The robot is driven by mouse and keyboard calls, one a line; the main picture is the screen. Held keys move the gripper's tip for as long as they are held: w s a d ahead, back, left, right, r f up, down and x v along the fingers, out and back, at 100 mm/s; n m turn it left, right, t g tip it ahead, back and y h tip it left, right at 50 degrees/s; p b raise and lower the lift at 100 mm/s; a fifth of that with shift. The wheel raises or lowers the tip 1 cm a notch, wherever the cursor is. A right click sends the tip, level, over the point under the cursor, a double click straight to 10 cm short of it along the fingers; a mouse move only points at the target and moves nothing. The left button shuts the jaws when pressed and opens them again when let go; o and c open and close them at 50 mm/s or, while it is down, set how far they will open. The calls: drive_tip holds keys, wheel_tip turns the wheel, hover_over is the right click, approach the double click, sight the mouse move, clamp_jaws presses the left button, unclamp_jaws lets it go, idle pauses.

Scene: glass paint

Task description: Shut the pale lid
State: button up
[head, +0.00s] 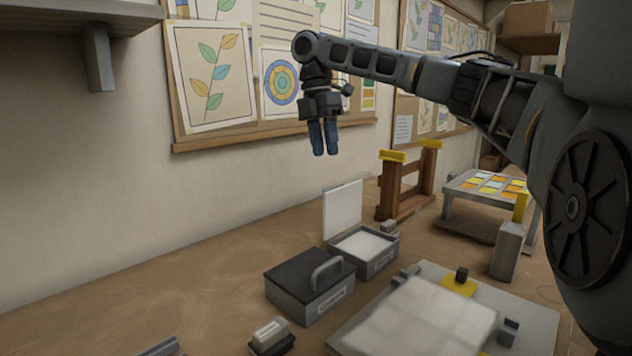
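The pale lid (343,209) stands upright at the back of a small grey box (379,264), so the box is open. White material shows inside the box. My gripper (325,153) hangs pointing down, high above the bench and in front of the pinboard, well apart from the lid. It appears above and slightly left of the lid in the picture. Its two blue fingers are close together with nothing seen between them. From this view I cannot tell whether they are fully shut.
A dark-lidded box with a handle (310,285) stands close in front of the open box. A work board with a pale glass panel (435,318) lies to the right. A brown wooden stand (402,185) is behind. The bench at left is mostly clear.

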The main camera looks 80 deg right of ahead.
hover_over(337, 206)
drive_tip(key=w+d, duration=0.3)
drive_tip(key=d, duration=0.1)
drive_tip(key=w+x, duration=0.1)
drive_tip(key=x, duration=0.6)
drive_tip(key=shift+w+d+f, duration=0.15)
drive_tip(key=shift+d+f, duration=0.15)
drive_tip(key=shift+f, duration=0.15)
clamp_jaws()
idle(0.4)
